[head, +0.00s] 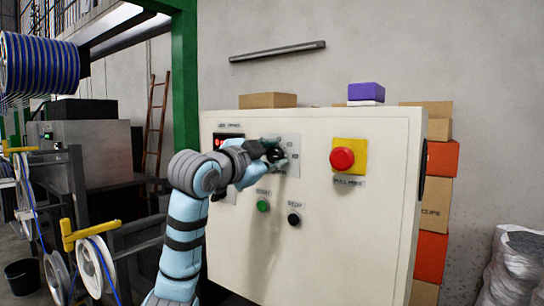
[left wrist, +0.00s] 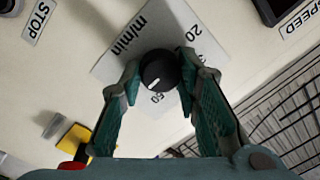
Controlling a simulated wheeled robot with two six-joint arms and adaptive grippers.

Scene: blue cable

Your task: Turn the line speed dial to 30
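The black line speed dial (left wrist: 160,68) sits on a grey scale plate (left wrist: 112,70) marked "m/min". In the left wrist view its white mark points down and left, near a number that looks like 60; a "20" shows at the upper right. My left gripper (left wrist: 158,72) has one finger on each side of the dial, and both tips appear to touch it. In the head view the left gripper (head: 276,153) is at the plate and partly covers the dial. My right gripper is not in view.
On the cream cabinet (head: 340,250) are a green button (head: 263,206), a black stop button (head: 294,219) and a red emergency knob (head: 342,158) on yellow. Boxes stand on top and at the right. Cable reels (head: 95,265) stand at the left.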

